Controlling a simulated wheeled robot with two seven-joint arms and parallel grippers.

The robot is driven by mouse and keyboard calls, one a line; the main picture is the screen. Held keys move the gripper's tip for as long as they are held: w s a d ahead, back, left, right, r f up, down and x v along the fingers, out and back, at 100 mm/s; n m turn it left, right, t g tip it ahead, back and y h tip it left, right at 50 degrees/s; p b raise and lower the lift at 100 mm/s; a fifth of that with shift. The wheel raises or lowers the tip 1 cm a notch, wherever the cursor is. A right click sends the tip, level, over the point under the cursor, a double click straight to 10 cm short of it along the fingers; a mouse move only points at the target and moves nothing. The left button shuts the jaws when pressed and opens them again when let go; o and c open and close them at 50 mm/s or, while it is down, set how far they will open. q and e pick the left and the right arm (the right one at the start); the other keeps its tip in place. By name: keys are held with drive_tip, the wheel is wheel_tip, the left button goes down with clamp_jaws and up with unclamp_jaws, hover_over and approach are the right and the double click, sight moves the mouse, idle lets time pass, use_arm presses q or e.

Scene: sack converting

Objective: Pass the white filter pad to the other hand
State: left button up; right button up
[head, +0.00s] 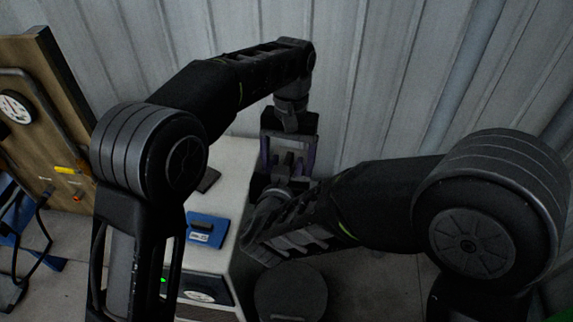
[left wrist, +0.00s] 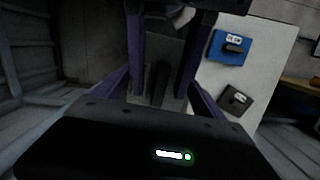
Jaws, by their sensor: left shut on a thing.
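My left arm reaches over from the left, and its gripper hangs down at the middle of the head view (head: 288,140). Its purple fingers also show in the left wrist view (left wrist: 160,95). A pale grey piece, which looks like the white filter pad (left wrist: 166,50), is between the fingers there, dim and partly covered. My right arm comes in from the right, and its gripper (head: 291,170) is just below the left one, facing it. The two grippers overlap closely, so whether the right fingers touch the pad is hidden.
A white-topped bench (head: 232,165) stands left of the grippers. A blue holder with a dark block (head: 207,230) and a dark flat piece (head: 208,180) lie on it. A round dark stool-like top (head: 290,293) is below. A corrugated wall (head: 385,90) is close behind.

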clamp_jaws()
use_arm(q)
drive_tip(key=o, duration=1.3)
drive_tip(key=shift+c, duration=0.2)
